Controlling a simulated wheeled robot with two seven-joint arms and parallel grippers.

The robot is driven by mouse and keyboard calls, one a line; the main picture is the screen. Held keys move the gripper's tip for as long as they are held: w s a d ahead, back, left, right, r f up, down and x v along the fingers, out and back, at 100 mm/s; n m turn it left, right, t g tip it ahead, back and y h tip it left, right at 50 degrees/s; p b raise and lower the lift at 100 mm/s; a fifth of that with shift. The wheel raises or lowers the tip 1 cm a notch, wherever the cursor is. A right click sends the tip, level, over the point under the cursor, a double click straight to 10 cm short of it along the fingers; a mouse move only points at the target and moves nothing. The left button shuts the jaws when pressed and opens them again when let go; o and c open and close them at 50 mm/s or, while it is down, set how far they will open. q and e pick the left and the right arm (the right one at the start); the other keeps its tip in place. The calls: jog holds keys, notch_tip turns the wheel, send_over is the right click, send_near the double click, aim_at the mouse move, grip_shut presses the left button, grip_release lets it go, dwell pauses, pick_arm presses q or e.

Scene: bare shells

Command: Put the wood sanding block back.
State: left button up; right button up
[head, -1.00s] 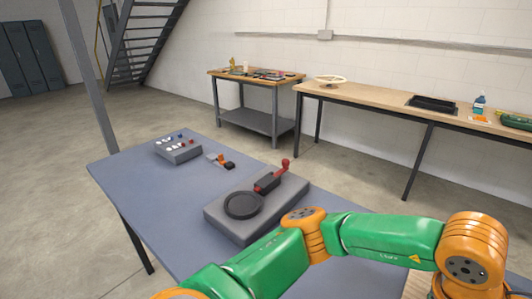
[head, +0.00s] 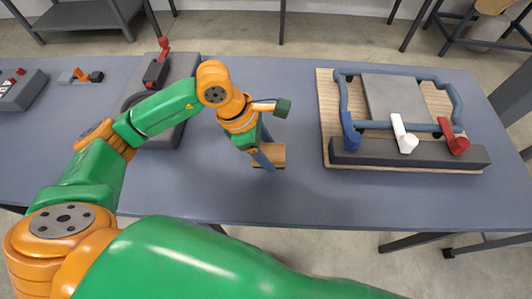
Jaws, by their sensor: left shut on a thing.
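The wood sanding block (head: 277,152) is a small light-brown block near the front middle of the grey-blue table. My left gripper (head: 262,158) reaches down from above and is shut on it, with a finger crossing the block's left part. The block is at or very close to the table top; I cannot tell whether it touches. My right gripper is not in view.
To the right, a wooden board (head: 325,110) carries a blue tubular frame, a grey plate, a dark bar and white and red levers. Behind my left arm is a grey device (head: 180,68) with a red handle. A grey box (head: 20,92) and a small orange-black item (head: 82,76) lie at left. Table between block and board is clear.

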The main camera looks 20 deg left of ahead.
pick_arm(q)
notch_tip(320, 180, down, 3)
jog(key=shift+r+p, duration=0.1)
jog(key=shift+p, duration=0.55)
jog(key=shift+a+f, duration=0.1)
jog(key=shift+f, duration=0.4)
jog(key=o, duration=1.3)
jog(key=shift+r, duration=0.2)
jog(key=b+v, duration=0.2)
jog(key=v, duration=1)
